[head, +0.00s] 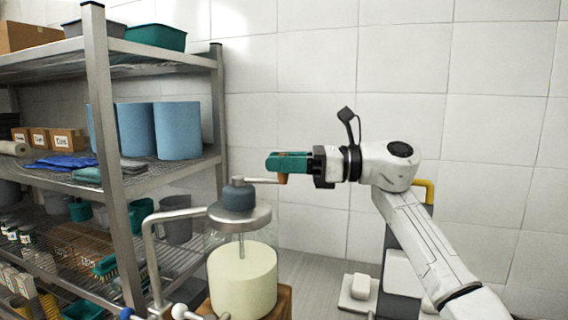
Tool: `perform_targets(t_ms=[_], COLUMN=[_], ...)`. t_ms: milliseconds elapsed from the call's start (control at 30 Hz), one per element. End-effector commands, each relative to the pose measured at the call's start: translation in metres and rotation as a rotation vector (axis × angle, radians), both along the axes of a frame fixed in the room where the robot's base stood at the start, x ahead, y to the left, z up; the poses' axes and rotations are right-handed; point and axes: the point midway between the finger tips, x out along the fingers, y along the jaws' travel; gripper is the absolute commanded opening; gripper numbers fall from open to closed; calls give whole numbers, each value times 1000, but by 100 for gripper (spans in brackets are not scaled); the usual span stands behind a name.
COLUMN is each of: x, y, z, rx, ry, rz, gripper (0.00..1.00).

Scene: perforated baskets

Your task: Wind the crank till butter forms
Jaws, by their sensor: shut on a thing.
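A butter churn stands at the lower middle of the head view. Its glass jar (242,282) holds a pale yellow-cream mass, with a thin metal rod going down into it from the round metal lid (262,217). A dark grey hub (238,197) sits on the lid, and a thin metal crank arm (262,181) reaches right from it to a wooden knob (283,179). My gripper (284,165), with teal fingers, is shut on the knob at the crank's right end. The fingers hide the knob's upper part.
A metal shelf rack (108,150) fills the left side, with blue rolls (178,130), boxes and bins. A bent metal rail (152,250) stands just left of the churn. A white tiled wall is behind; the space above the churn is clear.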

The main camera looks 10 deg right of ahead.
Motion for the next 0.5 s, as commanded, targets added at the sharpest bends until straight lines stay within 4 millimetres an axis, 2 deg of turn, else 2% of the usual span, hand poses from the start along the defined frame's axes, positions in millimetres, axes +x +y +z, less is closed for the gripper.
perform_targets(t_ms=[400,433,500], x=[1,1,1], y=[-1,-1,-1], z=[5,5,5], rx=[7,7,6], ry=[-6,-6,-6], rz=[-2,-2,-1], gripper=[0,31,38])
